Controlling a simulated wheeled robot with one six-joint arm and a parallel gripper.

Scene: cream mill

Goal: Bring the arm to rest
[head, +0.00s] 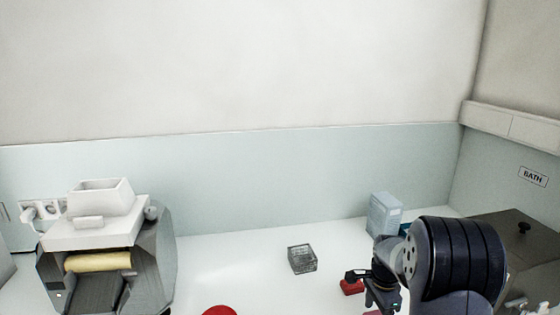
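My arm (455,262) reaches in at the lower right, its dark ribbed joint large in the head view. My gripper (360,286) is at its left end, small and low over the white counter. Its two dark fingers look spread apart. A small red object (351,287) shows beside and partly behind the fingers; I see no clear grip on it. Part of the gripper is hidden by its own wrist.
A grey-and-white mill (90,225) with a cream roller stands at the left. A clear square dish (302,259) sits mid-counter. A red round thing (219,311) is cut off below. A pale blue box (384,215) stands behind my gripper. A dark-lidded bath (522,245) is at the right.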

